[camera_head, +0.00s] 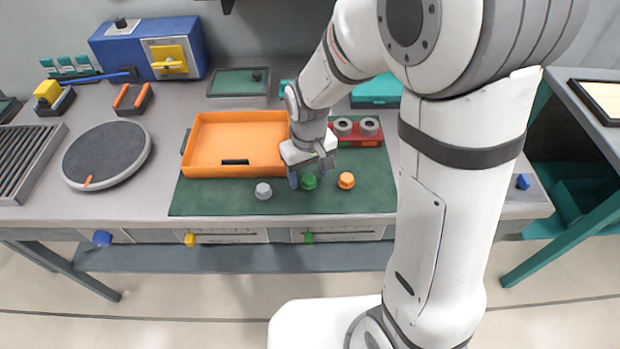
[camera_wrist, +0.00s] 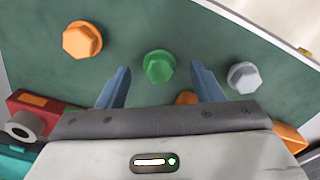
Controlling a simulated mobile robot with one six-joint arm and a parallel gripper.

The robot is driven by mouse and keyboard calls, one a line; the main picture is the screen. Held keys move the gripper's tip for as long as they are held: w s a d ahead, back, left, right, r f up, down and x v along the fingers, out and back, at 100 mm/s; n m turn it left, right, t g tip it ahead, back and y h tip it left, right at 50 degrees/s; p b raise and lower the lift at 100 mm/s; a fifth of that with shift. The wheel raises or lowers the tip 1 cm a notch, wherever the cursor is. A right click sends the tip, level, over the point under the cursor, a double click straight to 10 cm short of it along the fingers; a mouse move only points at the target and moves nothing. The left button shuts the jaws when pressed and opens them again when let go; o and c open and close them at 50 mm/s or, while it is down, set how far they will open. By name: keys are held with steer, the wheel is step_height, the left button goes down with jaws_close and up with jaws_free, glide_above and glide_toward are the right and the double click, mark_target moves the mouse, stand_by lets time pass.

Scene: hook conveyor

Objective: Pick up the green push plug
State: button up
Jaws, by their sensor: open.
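The green push plug (camera_head: 309,182) stands on the dark green mat (camera_head: 215,198), between a grey plug (camera_head: 263,191) and an orange plug (camera_head: 346,180). In the wrist view the green plug (camera_wrist: 159,66) shows between and just beyond the two blue fingers of my gripper (camera_wrist: 160,72). The grey plug (camera_wrist: 243,77) is to its right and the orange plug (camera_wrist: 82,39) to its left, both outside the fingers. My gripper (camera_head: 309,174) is open and empty, low over the mat beside the green plug. I cannot tell its exact height above it.
An orange tray (camera_head: 190,150) lies on the mat behind and left of my gripper. A red block with grey rings (camera_head: 357,140) stands behind right. A round grey turntable (camera_head: 107,155) is far left. A partly hidden orange piece (camera_wrist: 187,97) shows between the fingers near the palm.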

step_height(320, 180, down, 2)
steer(key=shift+f, duration=0.15)
steer(key=c, duration=1)
